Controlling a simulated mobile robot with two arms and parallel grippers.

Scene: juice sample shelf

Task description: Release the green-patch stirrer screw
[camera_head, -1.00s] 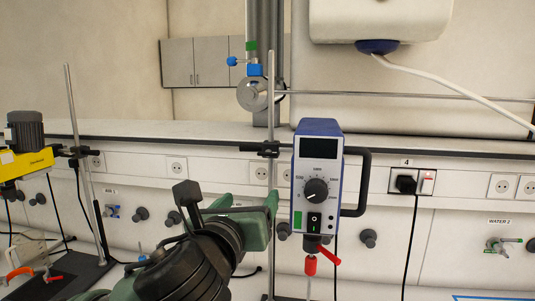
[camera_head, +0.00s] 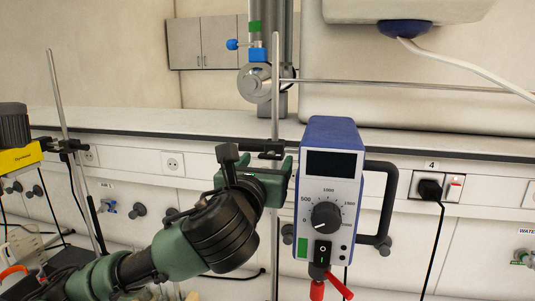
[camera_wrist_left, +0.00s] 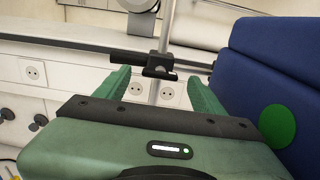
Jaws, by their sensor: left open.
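The stirrer (camera_head: 329,190) is a blue box with a white front, a dark display, a dial and a green patch (camera_head: 302,247) at its lower left. It hangs beside a vertical metal rod (camera_head: 275,90). A black clamp (camera_head: 264,147) sits on the rod, also seen in the left wrist view (camera_wrist_left: 158,60); I cannot clearly pick out its screw. My left gripper (camera_head: 266,162) is open just below and in front of the clamp. In the wrist view its green fingers (camera_wrist_left: 158,80) stand either side of the clamp, with nothing between them held. My right gripper is not in view.
The stirrer's blue side (camera_wrist_left: 264,85) is close to the right finger. A black handle (camera_head: 385,205) is on its right and a red lever (camera_head: 338,285) below. A second rod (camera_head: 64,100) with a yellow device (camera_head: 20,157) stands left. A metal column (camera_head: 268,60) rises behind.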

